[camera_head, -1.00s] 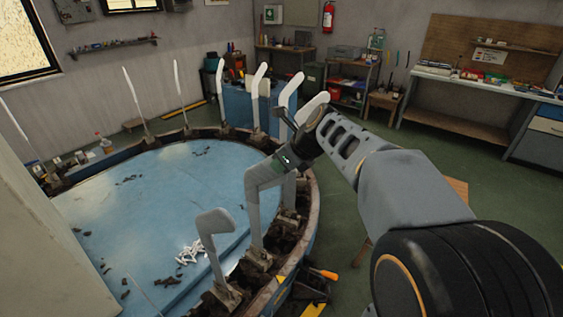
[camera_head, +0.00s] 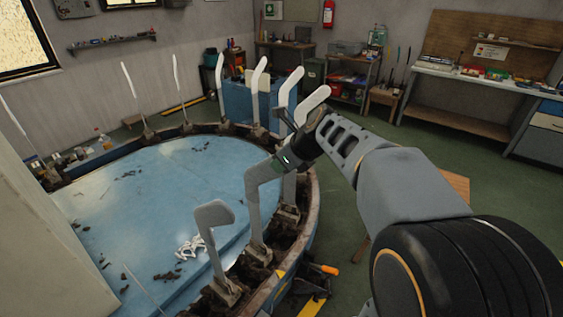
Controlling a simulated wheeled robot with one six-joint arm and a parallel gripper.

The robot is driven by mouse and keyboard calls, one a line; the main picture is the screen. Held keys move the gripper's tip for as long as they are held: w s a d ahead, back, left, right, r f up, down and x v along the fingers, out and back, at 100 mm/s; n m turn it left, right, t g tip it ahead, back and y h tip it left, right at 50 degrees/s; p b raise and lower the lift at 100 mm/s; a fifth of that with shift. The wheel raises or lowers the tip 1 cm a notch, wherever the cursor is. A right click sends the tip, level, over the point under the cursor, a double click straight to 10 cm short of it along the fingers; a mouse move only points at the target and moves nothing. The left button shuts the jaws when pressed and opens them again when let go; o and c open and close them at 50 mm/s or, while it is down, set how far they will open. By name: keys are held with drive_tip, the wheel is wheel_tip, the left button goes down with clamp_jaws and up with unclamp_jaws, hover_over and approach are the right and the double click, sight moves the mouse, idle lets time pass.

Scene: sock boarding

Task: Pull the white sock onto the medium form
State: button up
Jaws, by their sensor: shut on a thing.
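Pale foot-shaped forms stand upright around the rim of the round blue table. My gripper (camera_head: 284,160) is at the upper end of one near-side form (camera_head: 253,203), against its foot part. The gripper is shut, and what lies between the fingers is mostly hidden by its dark body; it seems to be the white sock. I cannot tell the sock's cloth from the pale form. A smaller form (camera_head: 214,216) stands to the left, nearer to me. Another form (camera_head: 289,88) stands behind the gripper. I cannot tell the form sizes for sure.
A crumpled white pile (camera_head: 194,246) and dark scraps lie on the blue table top (camera_head: 150,205). Dark clamps line its rim. An orange-handled tool (camera_head: 326,270) is by the near edge. Workbenches stand at the back and right; green floor is open between.

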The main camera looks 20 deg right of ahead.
drive_tip(key=shift+f, duration=0.25)
drive_tip(key=o, duration=0.8)
drive_tip(key=shift+r, duration=0.1)
drive_tip(key=v, duration=1.3)
drive_tip(key=shift+s+r+p, duration=0.2)
drive_tip(key=shift+r+p, duration=0.1)
drive_tip(key=shift+d, duration=0.1)
